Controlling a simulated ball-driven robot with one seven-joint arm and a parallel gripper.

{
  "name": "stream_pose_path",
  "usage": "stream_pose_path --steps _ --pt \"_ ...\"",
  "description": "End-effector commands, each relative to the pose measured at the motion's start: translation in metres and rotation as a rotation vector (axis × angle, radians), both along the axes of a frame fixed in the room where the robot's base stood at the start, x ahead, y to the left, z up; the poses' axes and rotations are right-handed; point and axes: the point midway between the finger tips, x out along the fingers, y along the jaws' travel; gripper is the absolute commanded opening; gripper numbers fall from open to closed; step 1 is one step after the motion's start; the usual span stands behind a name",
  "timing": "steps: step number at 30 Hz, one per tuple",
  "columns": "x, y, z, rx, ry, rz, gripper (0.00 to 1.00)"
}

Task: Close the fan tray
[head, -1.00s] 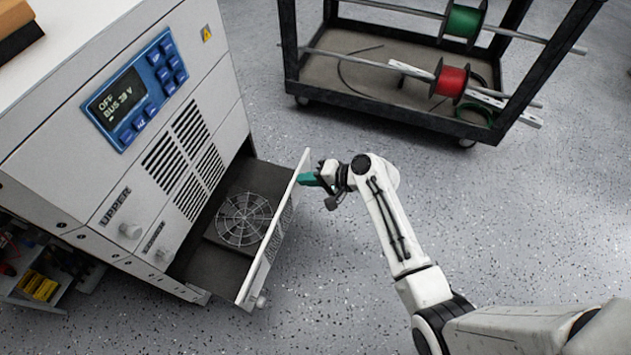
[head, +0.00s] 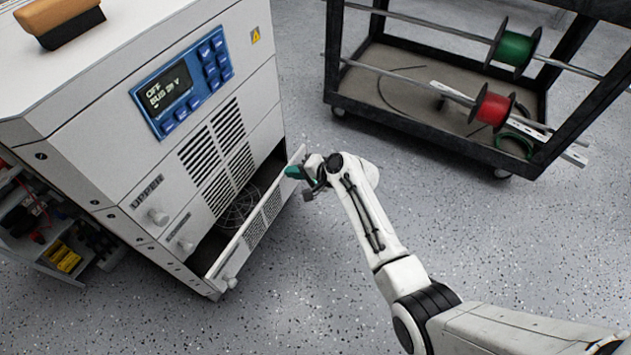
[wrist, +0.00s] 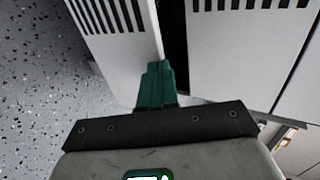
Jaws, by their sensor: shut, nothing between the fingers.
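The fan tray (head: 256,228) is a drawer with a white vented front at the bottom of the white cabinet (head: 110,150). It stands partly open, with part of the round fan grille (head: 238,209) showing inside. My gripper (head: 295,172) is at the outer face of the tray front, near its far end. In the wrist view the green fingers (wrist: 157,76) are shut together with nothing between them. Their tips are at the edge of the vented tray front (wrist: 112,40), seemingly touching it. A dark gap shows between the tray front and the cabinet face (wrist: 250,55).
A black cart (head: 425,120) with a green spool (head: 514,48) and a red spool (head: 492,108) stands at the back right. A wooden-backed brush (head: 58,20) lies on the cabinet top. A shelf with tools (head: 62,255) is at the left. The speckled floor in front is clear.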

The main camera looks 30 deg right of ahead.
Motion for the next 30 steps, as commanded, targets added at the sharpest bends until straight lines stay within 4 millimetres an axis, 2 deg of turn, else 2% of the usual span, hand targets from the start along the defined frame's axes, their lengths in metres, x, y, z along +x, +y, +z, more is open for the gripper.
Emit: stream_pose_path --steps 4,12,23,30 --pt "0.021 0.012 -0.002 -0.001 -0.001 0.002 0.00" --pt "0.032 0.018 -0.001 -0.001 0.001 0.000 0.00" --pt "0.031 0.018 0.000 -0.001 0.001 -0.001 0.00" --pt "0.008 0.005 0.019 -0.001 0.002 -0.002 0.00"
